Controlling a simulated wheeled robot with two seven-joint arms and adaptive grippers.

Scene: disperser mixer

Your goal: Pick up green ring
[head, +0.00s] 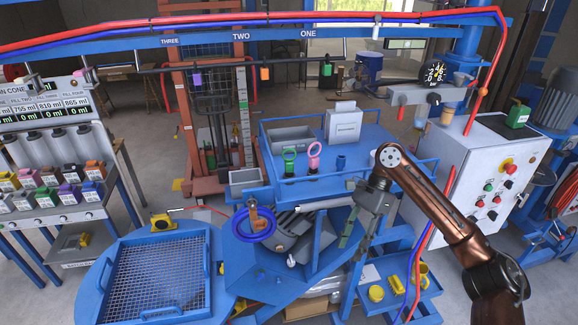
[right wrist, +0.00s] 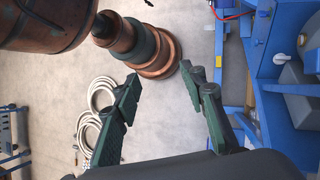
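The green ring does not show in the right wrist view. My left gripper is not in view.
A blue ring (head: 254,224) sits on machinery in front. The grey control cabinet (head: 490,165) stands at right.

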